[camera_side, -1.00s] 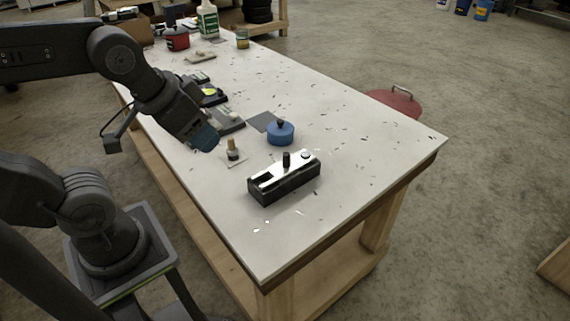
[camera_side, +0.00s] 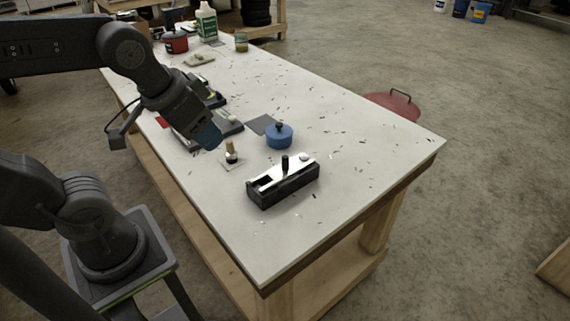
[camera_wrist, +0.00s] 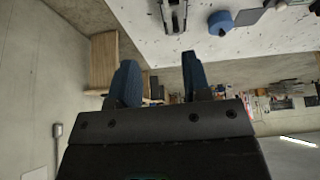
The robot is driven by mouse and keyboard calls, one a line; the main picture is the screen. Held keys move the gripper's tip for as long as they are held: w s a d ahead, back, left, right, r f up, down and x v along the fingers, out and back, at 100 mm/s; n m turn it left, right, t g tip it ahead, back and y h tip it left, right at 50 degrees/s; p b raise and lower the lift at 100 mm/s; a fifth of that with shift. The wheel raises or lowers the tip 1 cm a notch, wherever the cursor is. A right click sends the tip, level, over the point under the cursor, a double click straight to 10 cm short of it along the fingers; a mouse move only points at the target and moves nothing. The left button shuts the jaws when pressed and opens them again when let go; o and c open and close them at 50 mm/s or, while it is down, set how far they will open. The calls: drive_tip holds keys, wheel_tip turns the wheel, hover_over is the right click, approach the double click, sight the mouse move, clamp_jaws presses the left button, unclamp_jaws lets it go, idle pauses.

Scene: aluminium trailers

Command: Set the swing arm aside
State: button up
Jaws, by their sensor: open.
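A black block (camera_side: 285,188) lies on the near part of the white table. A silver bar (camera_side: 298,165), which looks like the swing arm, lies along its top, with an upright black knob (camera_side: 285,164) near its middle. The block also shows at the top edge of the wrist view (camera_wrist: 173,14), partly cut off. My gripper (camera_side: 211,136) is above the table, up and left of the block and apart from it. In the wrist view its two blue fingers (camera_wrist: 160,78) stand wide apart with nothing between them.
A blue round pot (camera_side: 279,137) stands behind the block. A grey fixture (camera_side: 229,124) is just behind my gripper. The table right of and in front of the block is mostly clear, with small scraps.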

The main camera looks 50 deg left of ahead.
drive_tip(key=w+a+n+g, duration=0.1)
drive_tip(key=w+g, duration=0.2)
drive_tip(key=w, duration=0.7)
drive_tip(key=n+g, duration=0.1)
drive_tip(key=g, duration=0.1)
approach(286, 156)
wheel_tip(286, 156, down, 11)
drive_tip(key=shift+f, duration=0.1)
clamp_jaws()
